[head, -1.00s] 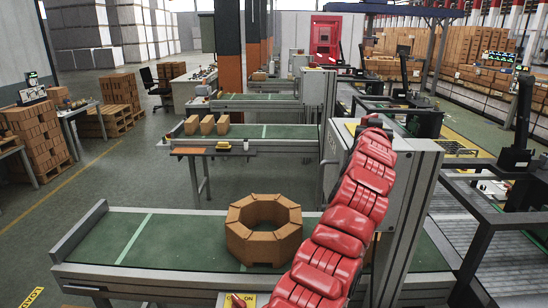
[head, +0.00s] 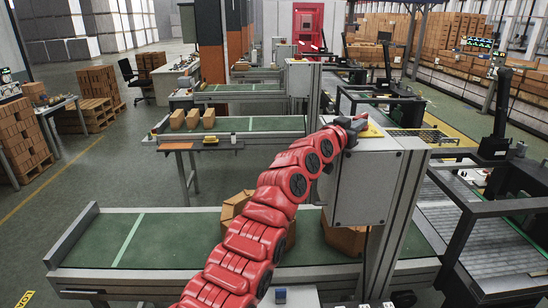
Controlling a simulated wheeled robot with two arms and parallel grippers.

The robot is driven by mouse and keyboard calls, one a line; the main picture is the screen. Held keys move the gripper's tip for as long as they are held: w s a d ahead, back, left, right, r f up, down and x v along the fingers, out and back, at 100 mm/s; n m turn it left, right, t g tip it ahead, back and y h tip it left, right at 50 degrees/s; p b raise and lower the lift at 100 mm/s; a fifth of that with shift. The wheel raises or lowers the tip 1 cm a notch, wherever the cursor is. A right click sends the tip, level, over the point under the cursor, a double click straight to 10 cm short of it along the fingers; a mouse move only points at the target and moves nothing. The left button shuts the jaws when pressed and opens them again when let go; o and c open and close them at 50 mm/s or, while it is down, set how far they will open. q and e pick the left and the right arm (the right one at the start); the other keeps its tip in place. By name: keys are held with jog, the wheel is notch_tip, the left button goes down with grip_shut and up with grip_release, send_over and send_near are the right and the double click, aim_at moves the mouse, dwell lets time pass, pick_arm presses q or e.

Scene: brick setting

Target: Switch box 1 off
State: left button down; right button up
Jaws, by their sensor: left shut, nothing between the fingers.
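A grey box (head: 366,190) with a plain front stands on the near conveyor, right of centre; I take it for box 1, but I can read no label on it. A yellow plate (head: 371,131) shows on its top. My left gripper (head: 352,124) is shut and empty at the top left edge of the box, close to the yellow plate; I cannot tell whether it touches. The switch itself is not clear, as the gripper covers part of the top. My right gripper is not in view.
My red left arm crosses the near conveyor (head: 85,245) and partly hides a ring of orange-brown bricks (head: 345,236). A second conveyor (head: 265,124) with 3 bricks (head: 193,118) lies behind. Dark metal frames (head: 475,205) stand at the right.

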pick_arm(q)
jog(key=shift+s+a+f+b, duration=0.35)
jog(key=shift+s+a+b, duration=0.45)
jog(key=shift+b, duration=0.15)
jog(key=b+v, duration=0.6)
jog(key=v, duration=0.6)
jog(key=w+a+f+n+t+y, duration=0.2)
jog(key=w+a+f+n+t, duration=0.1)
jog(key=a, duration=0.3)
jog(key=w+a+f+n+t+y, duration=0.2)
jog(key=w+a+f+n+t, duration=0.1)
jog(key=a, duration=0.4)
jog(key=shift+w+f+n+t+y, duration=0.35)
jog(key=shift+w+f+t, duration=0.45)
jog(key=shift+f, duration=0.45)
